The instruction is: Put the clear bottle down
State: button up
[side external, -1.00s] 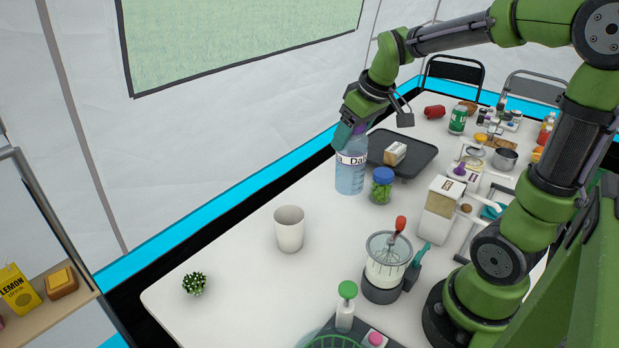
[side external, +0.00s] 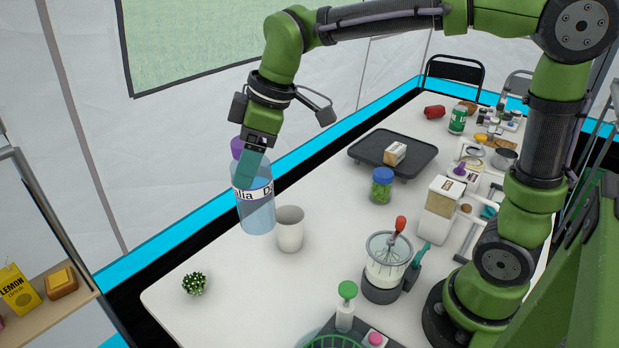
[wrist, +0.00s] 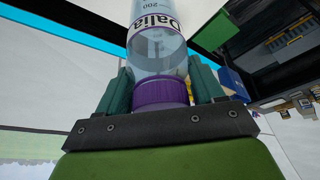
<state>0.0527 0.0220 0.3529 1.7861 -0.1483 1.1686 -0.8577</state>
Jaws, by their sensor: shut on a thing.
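The clear bottle (side external: 257,217) has a purple cap, a white label and a bluish body. My gripper (side external: 250,168) is shut on its upper part, near the cap, and holds it upright beside the white cup in the side view. Whether its base touches the table cannot be told. In the wrist view the bottle (wrist: 156,42) sits between the two teal fingers of my gripper (wrist: 160,90), with the purple cap nearest the palm.
The white cup (side external: 290,230) stands just right of the bottle. A small green plant (side external: 194,284) is at the front left.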

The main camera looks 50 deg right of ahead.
jog(key=s+a+n+g+y, duration=0.1)
jog(key=s+a+n, duration=0.15)
jog(key=a, duration=0.55)
notch_tip(320, 180, down, 15)
jog(key=shift+w+d, duration=0.2)
jog(key=shift+d, duration=0.05)
jog(key=o, duration=1.3)
jog(key=shift+f, duration=0.1)
jog(key=shift+o, duration=0.2)
